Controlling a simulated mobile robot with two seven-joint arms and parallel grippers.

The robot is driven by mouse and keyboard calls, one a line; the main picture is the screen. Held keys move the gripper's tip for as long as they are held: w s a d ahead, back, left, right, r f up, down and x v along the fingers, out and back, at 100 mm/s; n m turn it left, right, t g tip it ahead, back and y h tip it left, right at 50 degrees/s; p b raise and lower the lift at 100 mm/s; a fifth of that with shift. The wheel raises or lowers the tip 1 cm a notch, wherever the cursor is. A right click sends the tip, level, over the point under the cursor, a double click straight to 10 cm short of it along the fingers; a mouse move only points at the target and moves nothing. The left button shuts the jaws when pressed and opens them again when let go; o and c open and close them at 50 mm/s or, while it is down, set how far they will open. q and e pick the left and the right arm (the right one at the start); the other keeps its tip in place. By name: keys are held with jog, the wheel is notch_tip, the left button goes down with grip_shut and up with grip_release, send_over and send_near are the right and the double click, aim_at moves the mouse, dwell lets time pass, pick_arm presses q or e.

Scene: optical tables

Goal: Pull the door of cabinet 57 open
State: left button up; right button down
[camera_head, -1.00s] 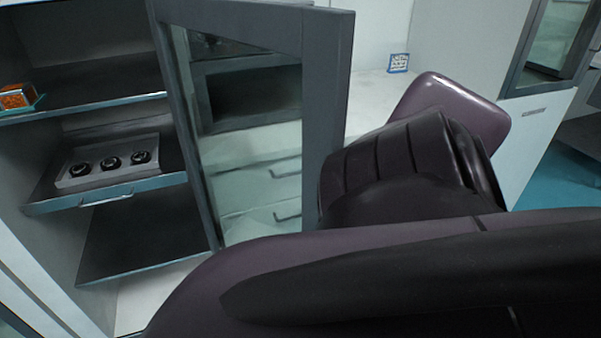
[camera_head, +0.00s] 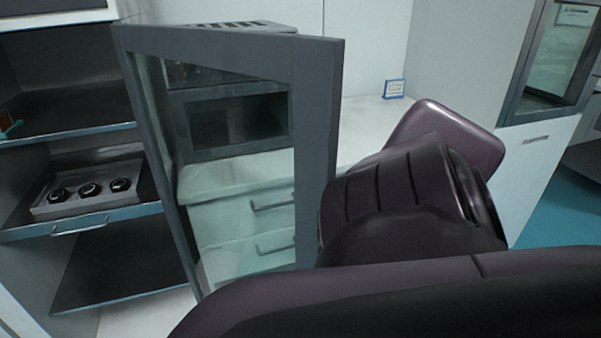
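The cabinet door (camera_head: 318,130) is a dark grey frame with a glass pane. It stands swung open, away from the cabinet (camera_head: 60,15) at the left, whose shelves are exposed. My dark arm links cover the lower right and reach up to the door's outer edge. I see no gripper fingers; the part of the door's edge behind my arm is hidden. No cabinet number can be read.
A tray with round black items (camera_head: 88,190) sits on a pull-out shelf (camera_head: 125,214) in the cabinet. A small blue-edged sign (camera_head: 394,89) stands on a white surface behind the door. Another glass-doored cabinet (camera_head: 535,150) stands at the right.

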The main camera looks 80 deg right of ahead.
jog(key=shift+d, duration=0.1)
dwell(0.3)
jog(key=c, duration=1.2)
grip_release()
jog(key=d+b, duration=0.1)
jog(key=d, duration=0.9)
jog(key=shift+s+d, duration=0.35)
jog(key=shift+d, duration=0.05)
